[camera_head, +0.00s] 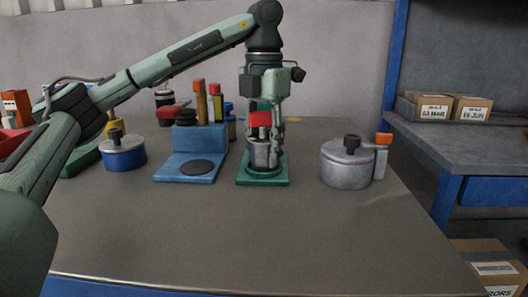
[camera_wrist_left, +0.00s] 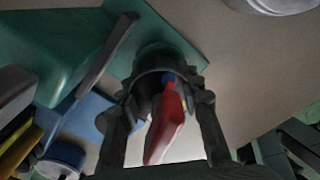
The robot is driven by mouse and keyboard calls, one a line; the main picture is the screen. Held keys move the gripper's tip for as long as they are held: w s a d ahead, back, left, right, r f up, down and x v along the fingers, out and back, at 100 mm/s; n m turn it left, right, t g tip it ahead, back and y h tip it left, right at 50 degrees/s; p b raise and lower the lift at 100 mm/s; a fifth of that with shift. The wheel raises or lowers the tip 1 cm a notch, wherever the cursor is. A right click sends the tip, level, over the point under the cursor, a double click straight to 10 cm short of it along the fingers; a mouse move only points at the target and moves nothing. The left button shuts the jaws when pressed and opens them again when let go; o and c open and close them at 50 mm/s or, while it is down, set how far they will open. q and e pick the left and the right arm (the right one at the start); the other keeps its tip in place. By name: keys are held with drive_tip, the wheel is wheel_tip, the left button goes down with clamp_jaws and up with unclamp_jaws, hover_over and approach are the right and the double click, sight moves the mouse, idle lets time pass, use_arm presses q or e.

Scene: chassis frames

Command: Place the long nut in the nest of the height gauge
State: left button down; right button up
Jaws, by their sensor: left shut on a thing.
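My left gripper (camera_head: 263,146) points down over a green base plate (camera_head: 263,182), which I take to be the height gauge. It is shut on a pale metal cylinder (camera_head: 259,155), apparently the long nut, upright at the round dark nest on this plate. A red block (camera_head: 260,119) shows just above the cylinder. In the left wrist view, the fingers (camera_wrist_left: 165,110) flank a red part (camera_wrist_left: 167,128), with the dark round nest (camera_wrist_left: 165,62) beyond. The fingers and red part hide much of the held piece. I cannot tell whether it is fully seated. My right gripper is out of view.
A blue stand (camera_head: 187,168) with a dark disc is to the left. A blue round pot (camera_head: 122,153) stands farther left. A grey lidded pot (camera_head: 346,165) with an orange-tipped handle is to the right. The front of the grey table (camera_head: 240,235) is clear.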

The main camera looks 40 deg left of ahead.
sight(264, 126)
use_arm(q)
drive_tip(key=shift+r, duration=0.1)
drive_tip(key=c, duration=1)
unclamp_jaws()
drive_tip(key=shift+c, duration=0.2)
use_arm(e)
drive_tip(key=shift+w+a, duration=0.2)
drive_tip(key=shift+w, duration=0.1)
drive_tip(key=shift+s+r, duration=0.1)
use_arm(q)
wheel_tip(264, 126, up, 2)
drive_tip(key=shift+r+p, duration=0.2)
drive_tip(key=shift+p, duration=0.25)
wheel_tip(264, 126, up, 2)
drive_tip(key=shift+p, duration=0.45)
wheel_tip(264, 126, up, 7)
drive_tip(key=p, duration=0.3)
drive_tip(key=shift+r, duration=0.35)
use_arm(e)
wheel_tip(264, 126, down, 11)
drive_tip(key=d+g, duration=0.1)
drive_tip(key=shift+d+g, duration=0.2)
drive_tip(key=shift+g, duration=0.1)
